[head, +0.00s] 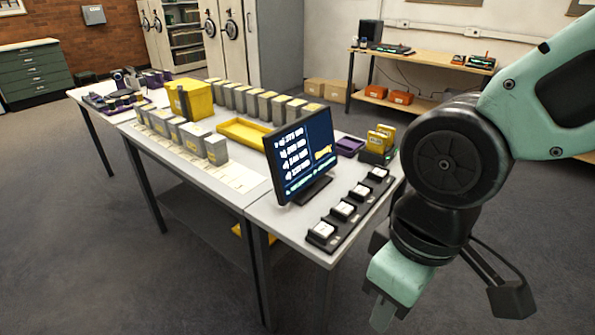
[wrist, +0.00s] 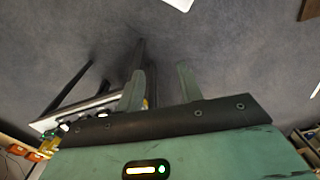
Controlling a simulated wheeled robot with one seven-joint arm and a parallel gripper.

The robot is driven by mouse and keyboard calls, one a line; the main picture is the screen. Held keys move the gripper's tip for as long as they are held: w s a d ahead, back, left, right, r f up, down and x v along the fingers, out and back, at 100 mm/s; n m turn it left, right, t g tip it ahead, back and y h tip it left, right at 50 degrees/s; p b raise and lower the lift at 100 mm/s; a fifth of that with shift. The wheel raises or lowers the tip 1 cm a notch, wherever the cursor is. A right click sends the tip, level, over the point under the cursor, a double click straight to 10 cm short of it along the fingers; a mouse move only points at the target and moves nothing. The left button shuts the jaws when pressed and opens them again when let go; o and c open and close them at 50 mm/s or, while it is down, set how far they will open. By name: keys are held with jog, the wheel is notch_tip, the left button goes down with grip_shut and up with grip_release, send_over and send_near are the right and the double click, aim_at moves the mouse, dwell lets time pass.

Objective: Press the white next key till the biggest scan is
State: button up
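A row of several white keys on a black strip (head: 334,236) lies along the table's near right edge. I cannot read their labels, so I cannot tell which is the next key. A dark monitor (head: 299,152) stands just left of the keys. Its blue screen shows lines of white text and a yellow mark, too small to read surely. My gripper (head: 382,318) hangs right of the table, apart from the keys. In the wrist view, its two fingers (wrist: 160,86) stand apart with nothing between them.
Grey boxes (head: 217,150), a yellow tray (head: 243,132) and a yellow box (head: 190,99) stand on the table. A purple tray (head: 349,146) and yellow items (head: 380,138) sit behind the keys. The floor (head: 345,300) before the table is clear.

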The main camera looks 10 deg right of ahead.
jog(key=shift+c, duration=0.3)
grip_shut()
dwell(1.6)
